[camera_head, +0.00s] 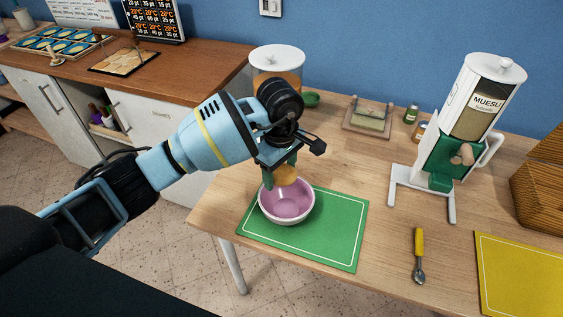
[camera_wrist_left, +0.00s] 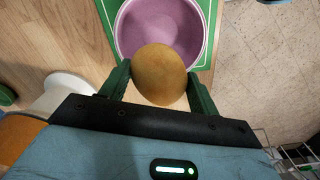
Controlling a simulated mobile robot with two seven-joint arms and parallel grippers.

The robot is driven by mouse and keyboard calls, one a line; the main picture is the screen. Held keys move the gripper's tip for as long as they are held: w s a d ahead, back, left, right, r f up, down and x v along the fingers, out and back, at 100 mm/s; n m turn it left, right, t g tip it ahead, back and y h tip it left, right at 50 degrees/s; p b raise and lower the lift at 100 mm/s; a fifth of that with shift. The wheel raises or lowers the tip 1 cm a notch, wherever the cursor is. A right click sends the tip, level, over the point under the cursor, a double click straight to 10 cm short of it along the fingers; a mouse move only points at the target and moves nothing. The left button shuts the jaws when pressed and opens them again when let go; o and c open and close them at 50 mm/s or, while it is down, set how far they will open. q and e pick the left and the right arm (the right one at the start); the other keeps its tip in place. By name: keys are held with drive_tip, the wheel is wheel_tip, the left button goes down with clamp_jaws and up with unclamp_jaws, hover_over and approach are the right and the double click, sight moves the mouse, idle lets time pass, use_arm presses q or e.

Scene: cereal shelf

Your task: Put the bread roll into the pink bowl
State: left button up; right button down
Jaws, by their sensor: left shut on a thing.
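The bread roll (camera_head: 286,177) is round and golden brown. My left gripper (camera_head: 280,172) is shut on it and holds it above the back part of the pink bowl, apart from the bowl's floor. In the left wrist view the roll (camera_wrist_left: 159,75) sits between the two green fingers of the gripper (camera_wrist_left: 159,82) and overlaps the near rim of the pink bowl (camera_wrist_left: 135,35). The pink bowl (camera_head: 287,207) stands upright on the green mat (camera_head: 335,240), and its visible inside is empty. My right gripper does not show.
A cereal dispenser (camera_head: 278,62) stands behind my left gripper. A muesli dispenser (camera_head: 485,100) stands at the right. A yellow-handled scoop (camera_head: 419,245) and a yellow mat (camera_head: 520,275) lie at the front right. The wooden table between the mats has free room.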

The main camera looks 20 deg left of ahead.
sight(280, 168)
use_arm(q)
drive_tip(key=shift+f, duration=0.65)
drive_tip(key=o, duration=1.1)
drive_tip(key=shift+c, duration=0.2)
drive_tip(key=shift+r, duration=0.1)
drive_tip(key=shift+r, duration=0.25)
wheel_tip(280, 168, up, 7)
drive_tip(key=shift+f, duration=0.15)
drive_tip(key=shift+r, duration=0.25)
